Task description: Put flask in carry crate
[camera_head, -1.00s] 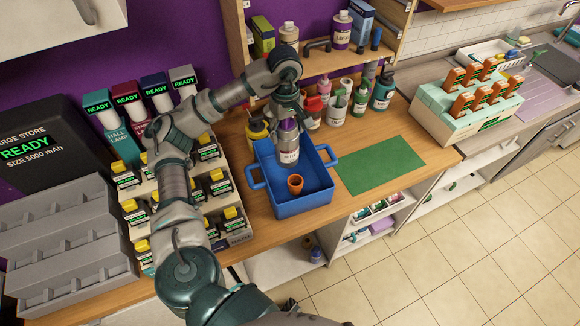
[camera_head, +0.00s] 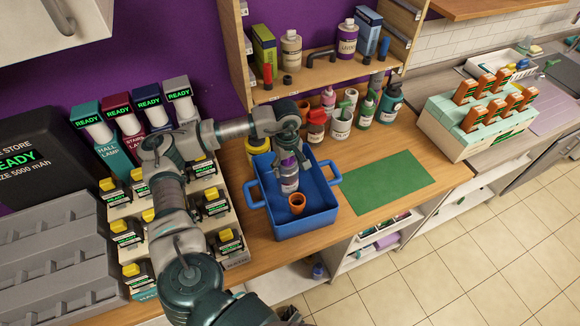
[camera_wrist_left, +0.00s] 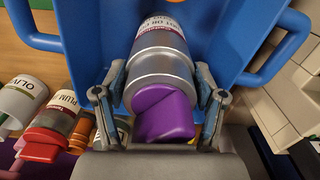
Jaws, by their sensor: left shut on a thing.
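The flask (camera_head: 289,181) is silver with a purple cap and a white label. My left gripper (camera_head: 287,160) is shut around the flask from above. In the left wrist view the flask (camera_wrist_left: 162,68) sits between the two fingers (camera_wrist_left: 162,92), cap toward the camera. I cannot tell whether its base touches the crate floor. My right gripper is not in view.
Several bottles (camera_head: 340,124) stand on the counter behind the crate. A shelf (camera_head: 325,72) with more bottles rises above them. A green mat (camera_head: 388,188) lies clear to the right. A rack of yellow-and-black devices (camera_head: 232,246) stands close to the left.

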